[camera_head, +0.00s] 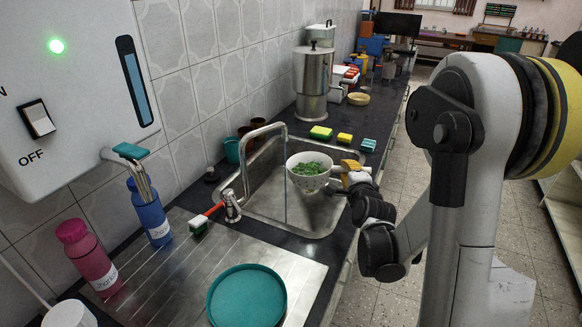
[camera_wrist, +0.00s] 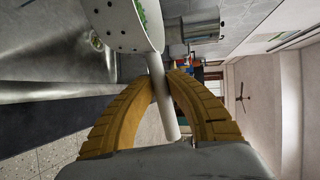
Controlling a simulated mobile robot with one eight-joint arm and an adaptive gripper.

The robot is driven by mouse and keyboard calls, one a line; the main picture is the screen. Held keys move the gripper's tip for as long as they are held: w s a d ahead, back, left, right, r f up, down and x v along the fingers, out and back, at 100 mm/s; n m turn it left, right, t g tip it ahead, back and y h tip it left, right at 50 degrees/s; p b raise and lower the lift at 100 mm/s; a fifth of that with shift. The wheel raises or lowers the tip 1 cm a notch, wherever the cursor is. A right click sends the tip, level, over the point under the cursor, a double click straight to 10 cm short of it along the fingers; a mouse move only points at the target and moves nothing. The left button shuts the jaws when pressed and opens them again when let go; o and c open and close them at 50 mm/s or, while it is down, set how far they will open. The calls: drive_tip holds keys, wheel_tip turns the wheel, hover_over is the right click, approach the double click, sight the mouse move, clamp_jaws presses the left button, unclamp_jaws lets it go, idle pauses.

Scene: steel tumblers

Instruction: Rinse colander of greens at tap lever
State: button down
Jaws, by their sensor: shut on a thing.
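The white colander (camera_head: 309,182) of greens (camera_head: 311,167) is held over the right part of the sink (camera_head: 262,207), roughly level. My gripper (camera_head: 350,168) is shut on its pale handle, which shows between the yellow fingers in the wrist view (camera_wrist: 162,100). The colander's wall with dark holes (camera_wrist: 118,42) fills the upper left there. The tap (camera_head: 262,131) arches over the sink, and a thin water stream (camera_head: 285,205) falls from it. The stream passes just left of the colander's rim in the head view. The red tap lever (camera_head: 214,209) points left at the tap's base.
A steel drainboard with a teal plate (camera_head: 247,297) lies in front. Blue (camera_head: 150,215) and pink (camera_head: 90,258) bottles stand left. Sponges (camera_head: 321,132) and a steel urn (camera_head: 313,80) are behind the sink. A white wall heater (camera_head: 75,85) overhangs the left.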

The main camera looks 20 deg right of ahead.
drive_tip(key=shift+r, duration=0.1)
drive_tip(key=shift+s+d+r+p, duration=0.65)
drive_tip(key=shift+s+d+r, duration=0.15)
drive_tip(key=shift+s+r, duration=0.2)
drive_tip(key=shift+s+d+r+p, duration=0.65)
drive_tip(key=shift+s+d+r, duration=0.15)
drive_tip(key=shift+s+r, duration=0.15)
